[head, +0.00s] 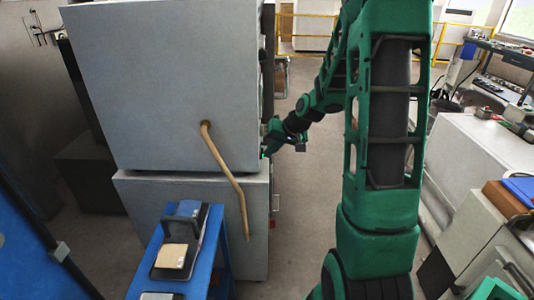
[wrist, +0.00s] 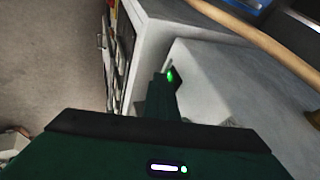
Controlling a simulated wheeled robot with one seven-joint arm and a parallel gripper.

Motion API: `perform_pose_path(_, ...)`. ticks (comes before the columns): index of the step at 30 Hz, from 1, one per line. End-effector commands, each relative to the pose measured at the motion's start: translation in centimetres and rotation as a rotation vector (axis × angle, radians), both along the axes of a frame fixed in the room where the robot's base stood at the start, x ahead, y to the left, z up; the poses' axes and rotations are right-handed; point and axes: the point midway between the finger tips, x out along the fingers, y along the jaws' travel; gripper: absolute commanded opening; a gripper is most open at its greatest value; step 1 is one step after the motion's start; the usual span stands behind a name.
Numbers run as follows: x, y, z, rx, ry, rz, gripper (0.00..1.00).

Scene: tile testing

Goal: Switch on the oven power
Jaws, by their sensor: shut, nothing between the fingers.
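The oven is a large grey box (head: 165,80) standing on a grey lower cabinet (head: 190,205) in the head view. I see mainly its plain side; its front faces right and shows only as a thin edge, so its power switch is hidden. My gripper (head: 268,146) is shut and empty, beside the oven's front edge near the seam with the lower cabinet. I cannot tell whether it touches. In the wrist view my gripper (wrist: 162,88) points toward grey cabinet surfaces, with a dark panelled front (wrist: 120,45) left of it. No switch can be made out there.
A bent tan pipe (head: 222,165) comes out of the oven's side. A blue stand (head: 150,262) with a tan tile (head: 171,256) is in front of it. White benches (head: 480,155) stand at the right. Grey floor (head: 310,185) lies open right of the oven.

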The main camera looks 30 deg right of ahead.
Motion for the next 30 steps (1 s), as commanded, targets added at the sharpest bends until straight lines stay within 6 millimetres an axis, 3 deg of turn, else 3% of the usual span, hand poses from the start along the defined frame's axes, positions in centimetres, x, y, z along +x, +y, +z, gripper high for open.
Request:
perform_pose_path(9,0.1,0.1,1.4,0.000,-0.005,0.003,0.00)
perform_pose_path(22,0.0,-0.1,1.5,0.000,-0.003,0.003,0.00)
perform_pose_path(30,-1.4,-2.8,2.3,-0.001,-0.003,0.008,0.00)
